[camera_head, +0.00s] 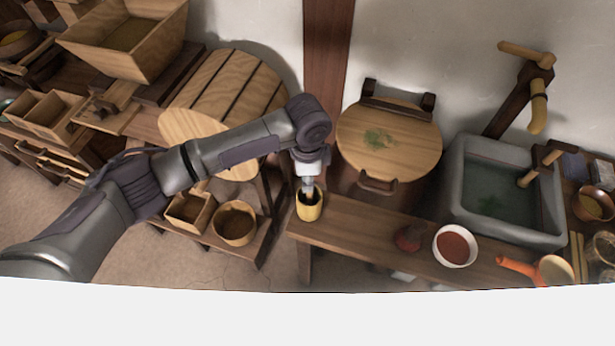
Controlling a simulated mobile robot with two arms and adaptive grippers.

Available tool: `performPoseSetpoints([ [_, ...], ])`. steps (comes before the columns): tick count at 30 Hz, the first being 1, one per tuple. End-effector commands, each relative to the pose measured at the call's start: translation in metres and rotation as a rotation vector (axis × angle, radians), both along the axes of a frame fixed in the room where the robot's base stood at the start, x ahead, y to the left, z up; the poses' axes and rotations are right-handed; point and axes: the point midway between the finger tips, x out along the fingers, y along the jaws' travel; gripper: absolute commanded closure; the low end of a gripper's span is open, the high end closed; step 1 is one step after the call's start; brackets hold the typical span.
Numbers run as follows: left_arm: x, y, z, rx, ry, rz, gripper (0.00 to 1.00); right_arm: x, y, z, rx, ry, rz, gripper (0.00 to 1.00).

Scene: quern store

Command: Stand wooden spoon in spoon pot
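The spoon pot (309,211) is a small yellow pot with a dark inside. It stands upright at the left end of the long wooden bench. A thin light-brown piece, which looks like the wooden spoon (310,194), shows at the pot's mouth. Most of it is hidden by the pot and the fingers. My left gripper (308,184) points down directly over the pot, with its fingertips close to that piece. The fingers are too small to show whether they are open or shut. My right gripper is not in view.
The bench between the two pots is clear.

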Motion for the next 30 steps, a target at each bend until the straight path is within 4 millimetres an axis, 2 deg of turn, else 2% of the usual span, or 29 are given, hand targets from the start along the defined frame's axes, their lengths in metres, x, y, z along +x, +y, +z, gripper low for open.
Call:
performPoseSetpoints([
  [1, 0.0, 0.0, 0.0, 0.0, 0.0, 0.0, 0.74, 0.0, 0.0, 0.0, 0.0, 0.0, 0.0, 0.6],
  [5, 0.0, 0.0, 0.0, 0.0, 0.0, 0.0, 0.53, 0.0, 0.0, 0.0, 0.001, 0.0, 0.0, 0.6],
  [13, 0.0, 0.0, 0.001, 0.0, 0.0, 0.0, 0.53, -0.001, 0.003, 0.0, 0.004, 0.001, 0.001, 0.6],
  [17, 0.001, 0.0, 0.009, -0.002, -0.001, 0.0, 0.53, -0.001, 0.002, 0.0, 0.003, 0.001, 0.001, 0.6],
  [20, 0.001, -0.001, 0.024, -0.003, -0.002, -0.002, 0.53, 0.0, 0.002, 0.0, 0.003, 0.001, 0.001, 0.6],
  [30, 0.0, 0.0, 0.094, -0.002, -0.003, -0.001, 0.53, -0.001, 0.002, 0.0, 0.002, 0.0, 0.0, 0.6],
])
